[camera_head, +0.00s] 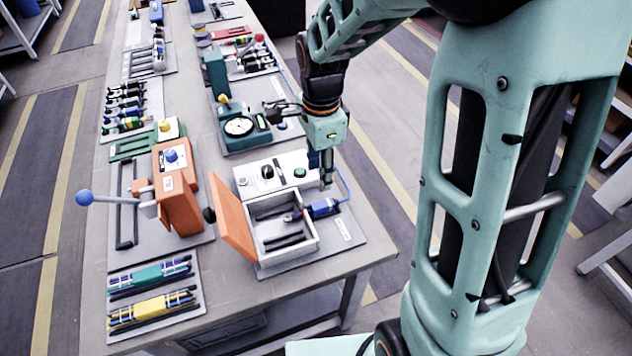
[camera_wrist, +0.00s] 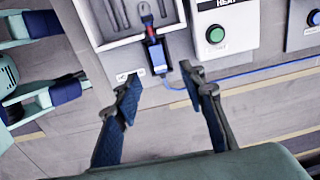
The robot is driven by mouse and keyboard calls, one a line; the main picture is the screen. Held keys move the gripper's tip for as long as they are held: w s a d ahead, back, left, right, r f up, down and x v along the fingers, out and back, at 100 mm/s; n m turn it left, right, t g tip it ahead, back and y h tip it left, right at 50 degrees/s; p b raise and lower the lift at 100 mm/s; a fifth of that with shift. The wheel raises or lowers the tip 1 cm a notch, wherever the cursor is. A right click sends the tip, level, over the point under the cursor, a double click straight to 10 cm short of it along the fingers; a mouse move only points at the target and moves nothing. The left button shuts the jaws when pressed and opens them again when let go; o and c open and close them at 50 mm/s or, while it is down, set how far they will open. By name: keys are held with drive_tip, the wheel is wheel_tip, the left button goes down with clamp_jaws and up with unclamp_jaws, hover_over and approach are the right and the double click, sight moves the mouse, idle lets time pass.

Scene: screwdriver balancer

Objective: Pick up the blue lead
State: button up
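The blue lead is a blue block-like body (camera_head: 322,208) with a dark and red front end. It lies over the right wall of an open white box (camera_head: 309,239), its front end inside. A thin blue cable runs from it up the right side of the station. In the wrist view the blue body (camera_wrist: 157,56) lies just beyond and between my fingertips. My gripper (camera_head: 326,184) points down above the lead, and the wrist view shows its two fingers (camera_wrist: 160,74) spread wide with nothing between the pads. Whether the fingers touch the lead is not clear.
The box's orange lid (camera_head: 232,217) stands open at its left. A white panel with a green button (camera_head: 300,172) sits behind the box. An orange device with a blue-knobbed lever (camera_head: 178,190) stands further left. Bare table (camera_head: 240,297) shows in front.

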hover_over(317, 205)
drive_tip(key=f, duration=0.5)
drive_tip(key=shift+s+f, duration=0.35)
drive_tip(key=shift+w+f, duration=0.15)
drive_tip(key=shift+f, duration=1.35)
drive_tip(key=shift+w+f, duration=0.15)
drive_tip(key=shift+f, duration=1.3)
clamp_jaws()
